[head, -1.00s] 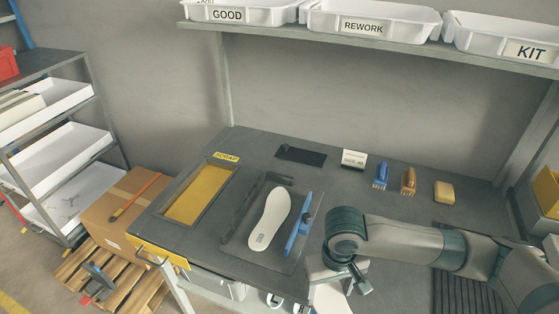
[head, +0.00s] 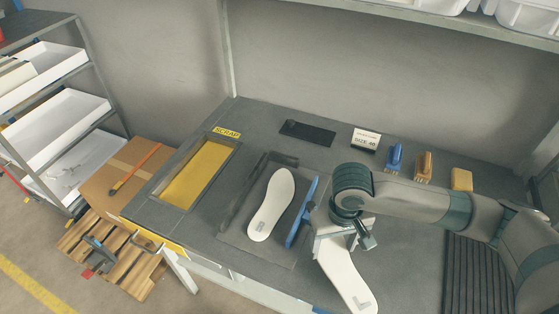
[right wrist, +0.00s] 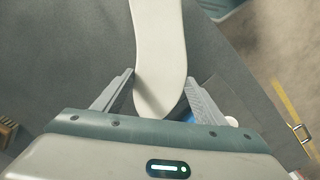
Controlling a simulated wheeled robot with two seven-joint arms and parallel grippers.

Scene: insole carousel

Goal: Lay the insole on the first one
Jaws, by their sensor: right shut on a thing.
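A white insole marked R (head: 271,204) lies on a dark mat (head: 228,232) on the bench. My right gripper (head: 345,250) is to its right, shut on a second white insole marked L (head: 350,283). The held insole hangs out toward the bench's front edge. In the right wrist view the held insole (right wrist: 158,50) has its end between the two fingers of my right gripper (right wrist: 160,95). The two insoles are apart. My left gripper is not in the head view.
A blue bar (head: 301,212) stands at the mat's right side, between the insoles. A yellow scrap tray (head: 217,147) is at the left. A SIZE 40 card (head: 365,140), brushes (head: 423,166) and a sponge (head: 461,179) line the back.

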